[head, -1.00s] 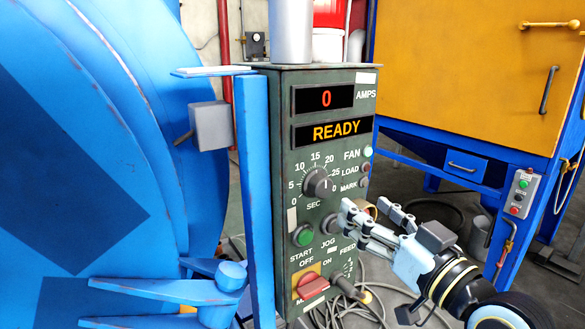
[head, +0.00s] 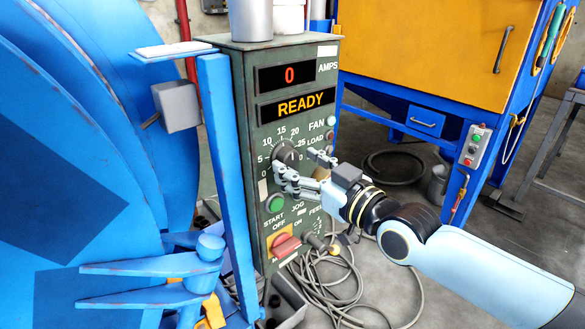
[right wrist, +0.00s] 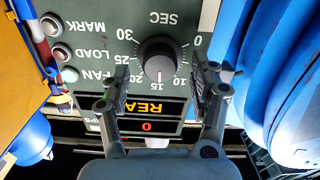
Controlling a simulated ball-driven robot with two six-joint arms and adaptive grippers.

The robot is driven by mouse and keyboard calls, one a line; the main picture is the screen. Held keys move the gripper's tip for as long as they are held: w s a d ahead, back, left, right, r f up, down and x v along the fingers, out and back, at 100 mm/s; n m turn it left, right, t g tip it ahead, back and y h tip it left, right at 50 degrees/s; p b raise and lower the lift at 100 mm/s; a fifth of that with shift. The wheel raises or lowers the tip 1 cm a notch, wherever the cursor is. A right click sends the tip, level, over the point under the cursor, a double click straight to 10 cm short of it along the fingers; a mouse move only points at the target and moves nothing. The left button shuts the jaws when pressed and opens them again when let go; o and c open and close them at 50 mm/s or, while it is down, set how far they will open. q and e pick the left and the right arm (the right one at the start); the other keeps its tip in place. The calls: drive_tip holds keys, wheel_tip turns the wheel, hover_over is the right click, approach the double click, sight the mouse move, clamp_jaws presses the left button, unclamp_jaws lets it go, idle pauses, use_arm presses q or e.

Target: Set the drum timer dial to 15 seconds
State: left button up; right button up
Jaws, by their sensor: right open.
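The timer dial (head: 287,152) is a dark round knob on the green control panel (head: 262,135), with a scale from 0 to 30 marked SEC. It shows upside down in the right wrist view (right wrist: 160,57), where its light pointer line appears to point at about 15. My right gripper (head: 299,169) is open at the dial. In the right wrist view its fingers (right wrist: 163,74) stand on either side of the knob, with gaps appearing between them and it. In the head view the fingers hide part of the scale's lower right. My left gripper is not in view.
The displays read 0 AMPS and READY (head: 299,105). A green START button (head: 275,203) and a red switch handle (head: 286,244) sit below the dial. A blue drum machine (head: 90,150) stands at left, a yellow cabinet (head: 430,45) behind right. Cables (head: 340,290) lie on the floor.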

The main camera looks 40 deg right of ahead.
drive_tip(key=shift+w+b, duration=0.3)
drive_tip(key=shift+w, duration=0.8)
drive_tip(key=shift+a, duration=0.1)
drive_tip(key=shift+c, duration=0.2)
drive_tip(key=c, duration=1.1)
